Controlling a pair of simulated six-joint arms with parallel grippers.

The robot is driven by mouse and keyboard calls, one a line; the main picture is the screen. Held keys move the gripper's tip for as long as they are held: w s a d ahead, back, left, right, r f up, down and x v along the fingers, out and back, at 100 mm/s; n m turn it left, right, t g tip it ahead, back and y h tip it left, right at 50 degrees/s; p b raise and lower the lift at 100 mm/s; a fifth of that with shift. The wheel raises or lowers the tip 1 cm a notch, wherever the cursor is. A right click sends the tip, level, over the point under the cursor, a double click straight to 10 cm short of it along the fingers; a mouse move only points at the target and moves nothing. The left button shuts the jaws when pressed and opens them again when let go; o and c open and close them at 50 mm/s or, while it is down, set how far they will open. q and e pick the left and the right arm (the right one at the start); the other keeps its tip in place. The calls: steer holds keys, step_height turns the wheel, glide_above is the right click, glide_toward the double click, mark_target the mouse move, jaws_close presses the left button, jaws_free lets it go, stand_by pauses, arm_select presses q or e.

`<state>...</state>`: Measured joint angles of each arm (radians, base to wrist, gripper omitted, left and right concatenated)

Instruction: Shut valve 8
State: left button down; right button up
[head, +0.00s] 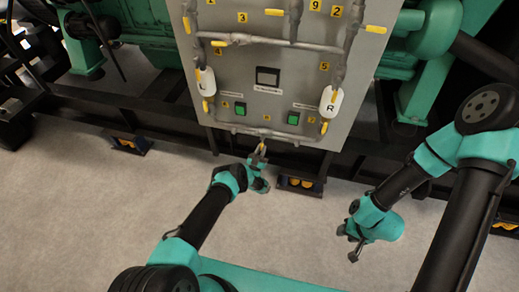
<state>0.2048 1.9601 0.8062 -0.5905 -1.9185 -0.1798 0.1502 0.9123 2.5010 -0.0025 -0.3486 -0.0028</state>
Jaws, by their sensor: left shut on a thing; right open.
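The grey panel (286,80) carries pipes with several yellow valve handles and yellow number tags. A small tag (266,117), its number too small to read surely, sits at the bottom middle, above the lowest pipe. Below it a yellow handle (262,147) points down at the panel's lower edge, seemingly across that pipe. My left gripper (261,151) is shut on this handle, and its fingers hide part of it. My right gripper (348,244) is open and empty, low over the floor at the right, apart from the panel.
Two white tanks, the left one (204,82) and the right one marked R (331,103), flank the panel. Green buttons (293,118) sit between them. Dark frame rails and green machinery (140,35) stand behind. The grey floor (90,200) in front is clear.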

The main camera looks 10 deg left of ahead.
stand_by(0.4)
arm_select(q)
steer(key=c, duration=1.1)
jaws_free()
steer(key=shift+d, duration=0.1)
steer(key=v, duration=0.7)
steer(key=shift+s+f, duration=0.2)
steer(key=shift+w+n, duration=0.1)
steer(key=shift+n, duration=0.2)
